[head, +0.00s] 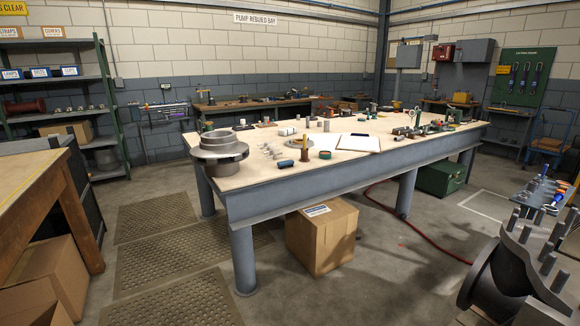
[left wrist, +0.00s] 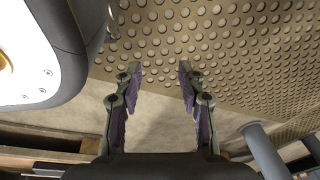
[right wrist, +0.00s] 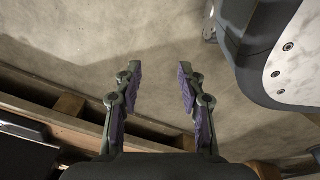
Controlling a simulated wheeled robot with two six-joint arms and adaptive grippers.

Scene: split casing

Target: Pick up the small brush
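I cannot pick out the small brush with certainty in any view; the small items on the long table (head: 350,180) in the head view are too small to tell apart fully. A thin upright brownish item (head: 305,148) and a dark blue cylinder (head: 285,164) are near that table's front edge. My left gripper (left wrist: 159,72) is open and empty above the floor in the left wrist view. My right gripper (right wrist: 159,70) is open and empty above bare floor in the right wrist view. Neither gripper shows in the head view.
A grey pump casing (head: 218,155) stands on the table's left end, with a clipboard (head: 358,143) right of it. A cardboard box (head: 321,236) sits under the table. A large studded casing (head: 515,265) is at lower right. Perforated mats (head: 185,250) cover the floor at left.

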